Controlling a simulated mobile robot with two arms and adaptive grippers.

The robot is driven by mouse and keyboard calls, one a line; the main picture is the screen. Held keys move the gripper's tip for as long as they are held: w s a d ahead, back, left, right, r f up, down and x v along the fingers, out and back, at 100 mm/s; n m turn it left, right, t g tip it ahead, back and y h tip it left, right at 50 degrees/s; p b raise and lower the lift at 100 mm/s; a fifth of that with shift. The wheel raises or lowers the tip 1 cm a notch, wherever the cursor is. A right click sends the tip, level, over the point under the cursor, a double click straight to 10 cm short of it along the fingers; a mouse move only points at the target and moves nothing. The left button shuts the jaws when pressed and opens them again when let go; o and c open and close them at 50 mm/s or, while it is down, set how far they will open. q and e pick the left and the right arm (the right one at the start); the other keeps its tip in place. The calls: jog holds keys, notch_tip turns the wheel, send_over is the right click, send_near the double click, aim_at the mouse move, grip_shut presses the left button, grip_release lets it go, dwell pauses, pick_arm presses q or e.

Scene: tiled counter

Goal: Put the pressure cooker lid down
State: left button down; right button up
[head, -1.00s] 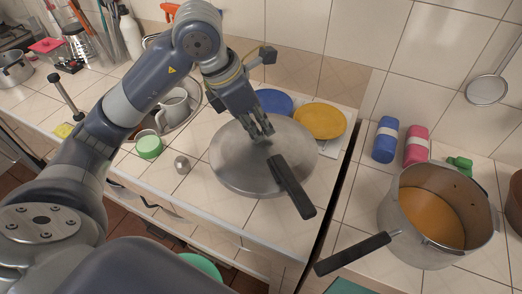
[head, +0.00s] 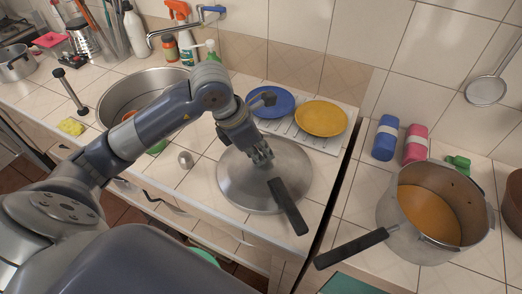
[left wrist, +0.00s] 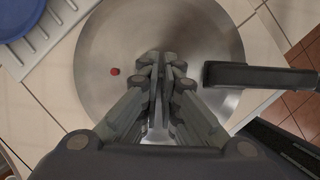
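The pressure cooker lid (head: 243,190) is a round grey metal disc with a long black handle (head: 288,206). It is level, at or just above the tiled counter left of the dark gap; I cannot tell whether it touches the tiles. My left gripper (head: 262,157) is over the lid's middle, fingers close together on it. In the left wrist view the fingertips (left wrist: 161,60) meet at the lid (left wrist: 215,35), and the part they grip is hidden between them. A small red valve shows on the lid. My right gripper is in neither view.
The open pot (head: 384,215) with orange contents stands right of the gap, its handle pointing left. A blue plate (head: 270,101) and a yellow plate (head: 321,118) lie on a white rack behind the lid. A small metal cylinder (head: 185,159) and the sink (head: 125,95) are left.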

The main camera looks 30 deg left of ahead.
pick_arm(q)
jog(key=c, duration=1.9)
grip_release()
jog(key=shift+c, duration=0.2)
jog(key=shift+o, duration=0.7)
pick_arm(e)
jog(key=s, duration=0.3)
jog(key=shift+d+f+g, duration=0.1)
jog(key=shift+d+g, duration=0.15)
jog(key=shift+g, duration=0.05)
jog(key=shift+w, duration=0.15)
pick_arm(q)
jog(key=shift+r, duration=0.1)
jog(key=b+v, duration=0.1)
jog(key=v, duration=1)
jog(key=shift+r, duration=0.4)
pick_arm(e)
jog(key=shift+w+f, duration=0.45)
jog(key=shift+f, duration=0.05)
